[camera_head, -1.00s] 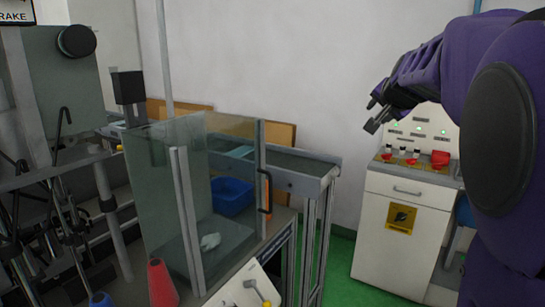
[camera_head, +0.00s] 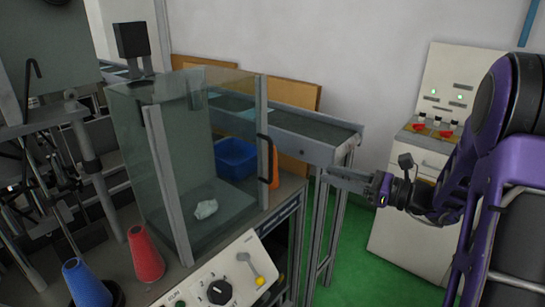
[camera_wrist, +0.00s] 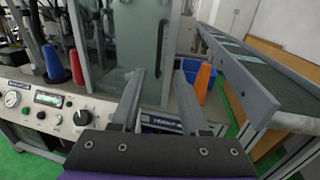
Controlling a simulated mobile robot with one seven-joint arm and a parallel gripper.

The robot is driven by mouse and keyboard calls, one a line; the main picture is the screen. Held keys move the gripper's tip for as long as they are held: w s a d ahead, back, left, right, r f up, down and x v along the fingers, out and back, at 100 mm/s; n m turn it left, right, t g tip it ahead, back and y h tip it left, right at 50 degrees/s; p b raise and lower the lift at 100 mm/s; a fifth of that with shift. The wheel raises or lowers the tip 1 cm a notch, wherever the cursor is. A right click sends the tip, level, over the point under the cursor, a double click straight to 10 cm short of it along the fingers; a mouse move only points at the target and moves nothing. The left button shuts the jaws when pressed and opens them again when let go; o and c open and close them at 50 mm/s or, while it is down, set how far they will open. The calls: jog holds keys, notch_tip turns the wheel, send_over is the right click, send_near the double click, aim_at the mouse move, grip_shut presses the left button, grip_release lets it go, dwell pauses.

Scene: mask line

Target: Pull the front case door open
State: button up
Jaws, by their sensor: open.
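The clear case (camera_head: 185,130) stands on the machine table, and its front door (camera_head: 228,135) is a glass panel that looks shut. A dark upright handle (camera_head: 266,158) sits on the door's right edge; it also shows in the wrist view (camera_wrist: 161,38). My gripper (camera_head: 332,178) is right of the handle, apart from it, and points toward the case. In the wrist view my gripper (camera_wrist: 160,76) has its two fingers apart with nothing between them. The handle lies beyond the fingertips, roughly between them. A crumpled white item (camera_head: 206,209) lies inside the case.
A grey conveyor (camera_head: 300,130) runs right of the case. A blue bin (camera_head: 236,160) and an orange cone (camera_head: 275,168) are near the handle. Red (camera_head: 145,255) and blue (camera_head: 86,285) cones and a knob panel (camera_head: 225,280) are in front.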

send_over(271, 179)
jog(key=shift+w+a, duration=0.1)
jog(key=shift+w, duration=0.2)
grip_shut()
dwell(1.5)
